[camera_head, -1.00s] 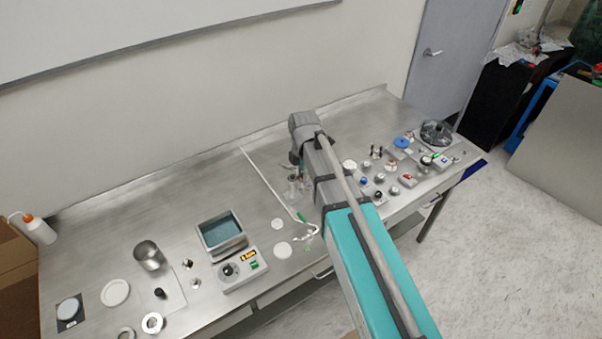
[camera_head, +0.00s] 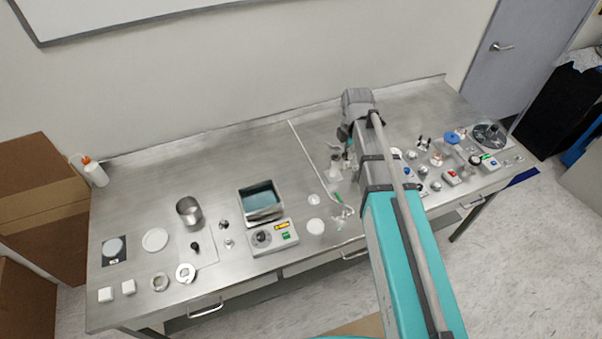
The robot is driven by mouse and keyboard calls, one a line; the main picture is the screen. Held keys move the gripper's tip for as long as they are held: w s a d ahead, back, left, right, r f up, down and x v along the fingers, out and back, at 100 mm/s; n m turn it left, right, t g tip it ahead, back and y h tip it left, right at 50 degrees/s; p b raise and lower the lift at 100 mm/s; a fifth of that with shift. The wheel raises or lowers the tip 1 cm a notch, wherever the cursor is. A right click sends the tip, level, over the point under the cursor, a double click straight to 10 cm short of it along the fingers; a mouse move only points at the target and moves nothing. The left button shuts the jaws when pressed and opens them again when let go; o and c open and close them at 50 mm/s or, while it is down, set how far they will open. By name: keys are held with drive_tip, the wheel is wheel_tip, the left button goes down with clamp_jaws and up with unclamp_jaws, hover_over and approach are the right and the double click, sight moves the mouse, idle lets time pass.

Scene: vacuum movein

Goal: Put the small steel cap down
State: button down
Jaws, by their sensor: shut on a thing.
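My gripper (camera_head: 345,136) hangs below the grey wrist of my arm, over the back middle of the steel bench (camera_head: 240,157). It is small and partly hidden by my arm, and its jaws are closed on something. The small steel cap cannot be made out in it at this size. Small clear and metal glassware (camera_head: 334,170) stands on the bench just below the gripper.
A steel water bath (camera_head: 262,214) and a control box (camera_head: 272,238) stand left of my arm. A steel beaker (camera_head: 189,211) is farther left. Several small parts and a blue disc (camera_head: 452,137) crowd the right side.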

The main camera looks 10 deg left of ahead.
drive_tip(key=shift+a, duration=0.1)
drive_tip(key=s+a+f+b, duration=0.6)
drive_tip(key=s+a, duration=0.3)
drive_tip(key=a, duration=0.1)
drive_tip(key=s+a+f+b, duration=0.6)
drive_tip(key=s+a, duration=0.3)
drive_tip(key=shift+s+a+f, duration=0.15)
drive_tip(key=shift+s+a, duration=0.25)
drive_tip(key=w+a+f+b, duration=0.2)
drive_tip(key=w+f+b, duration=0.1)
drive_tip(key=w+a+f+b, duration=0.3)
drive_tip(key=w, duration=0.1)
drive_tip(key=w+a+f+b, duration=0.3)
drive_tip(key=shift+w+a, duration=0.1)
drive_tip(key=shift+w, duration=0.05)
